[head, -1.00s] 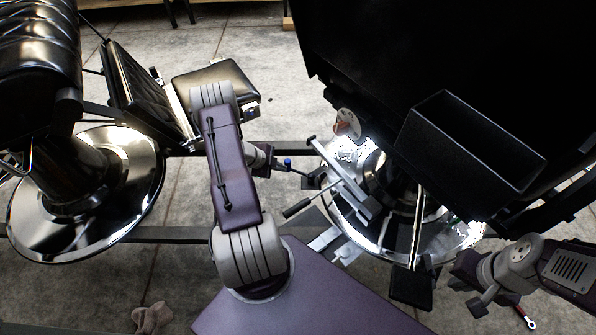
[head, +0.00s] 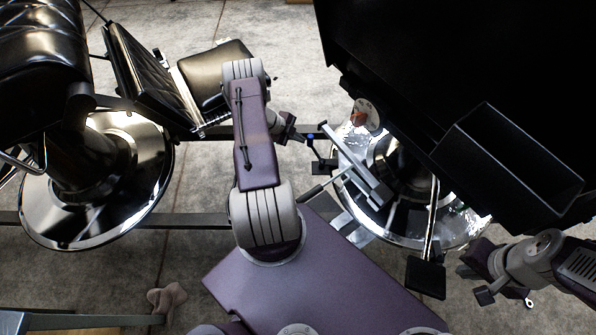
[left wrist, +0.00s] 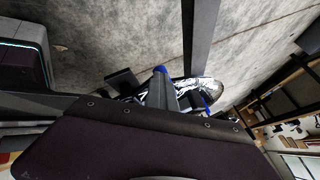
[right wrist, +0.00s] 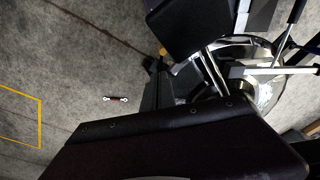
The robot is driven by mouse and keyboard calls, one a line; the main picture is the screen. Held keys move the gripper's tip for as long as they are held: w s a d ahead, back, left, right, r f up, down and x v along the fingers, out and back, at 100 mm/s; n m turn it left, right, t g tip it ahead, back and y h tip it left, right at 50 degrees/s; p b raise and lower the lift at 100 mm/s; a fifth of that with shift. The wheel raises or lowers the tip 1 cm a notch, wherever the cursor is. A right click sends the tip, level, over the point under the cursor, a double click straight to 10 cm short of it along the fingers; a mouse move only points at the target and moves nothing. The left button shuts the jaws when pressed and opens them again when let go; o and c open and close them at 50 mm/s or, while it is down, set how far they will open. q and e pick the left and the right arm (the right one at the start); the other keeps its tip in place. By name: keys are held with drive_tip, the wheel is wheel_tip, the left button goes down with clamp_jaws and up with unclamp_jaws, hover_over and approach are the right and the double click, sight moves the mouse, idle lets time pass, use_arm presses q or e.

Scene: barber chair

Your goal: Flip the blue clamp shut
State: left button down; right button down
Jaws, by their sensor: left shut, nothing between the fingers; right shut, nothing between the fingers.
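A small blue part (head: 311,136), which looks like the clamp, shows at the floor rail beside the chrome chair base. Its dark lever and fitting are too small to tell its exact position. My left gripper (head: 300,136) is shut and empty, just left of the blue part; I cannot tell whether they touch. In the left wrist view, blue pieces (left wrist: 161,70) show at the far end of and beside the grey fingers (left wrist: 160,95). My right gripper (head: 474,260) is shut and empty at the lower right, well away from the clamp. It also shows in the right wrist view (right wrist: 154,90).
The chrome base (head: 455,225) stands right of the clamp, under a large black chair with a black box (head: 510,165). A handled lever (head: 325,187) sticks out near my left arm. Another black chair (head: 40,80) stands left.

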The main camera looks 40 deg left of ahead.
use_arm(q)
drive_tip(key=shift+w+r, duration=0.2)
drive_tip(key=shift+w, duration=0.25)
drive_tip(key=shift+r, duration=0.1)
drive_tip(key=p+v, duration=0.3)
drive_tip(key=v, duration=0.6)
drive_tip(key=shift+s+f, duration=0.25)
drive_tip(key=shift+s, duration=0.15)
